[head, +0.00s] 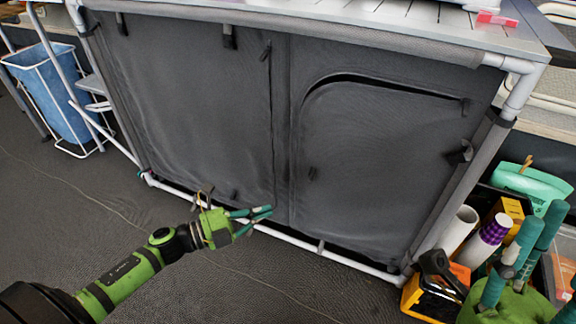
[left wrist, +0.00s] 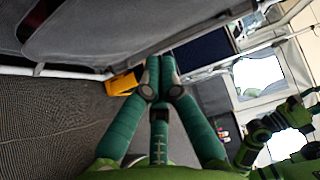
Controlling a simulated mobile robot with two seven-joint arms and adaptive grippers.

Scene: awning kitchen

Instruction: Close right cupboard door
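The cupboard's right door (head: 385,170) is a dark grey fabric panel hanging nearly flat in its frame. A dark gap runs along its curved top edge, and a small dark tab (head: 312,173) sits near its left side. My left gripper (head: 270,210) is in front of the cupboard's lower middle, near the bottom rail. Its teal fingers meet at the tips, with nothing seen between them; they also show in the left wrist view (left wrist: 160,65). My right gripper (head: 540,213) is at the lower right, beside the cupboard. Whether its fingers are apart is unclear.
The left door (head: 195,110) hangs flat. A white pipe rail (head: 320,247) runs along the cupboard's bottom. An orange and black box (head: 437,297) and several bottles and rolls crowd the right side. A blue bin (head: 52,95) stands at left. The floor (head: 60,225) in front is clear.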

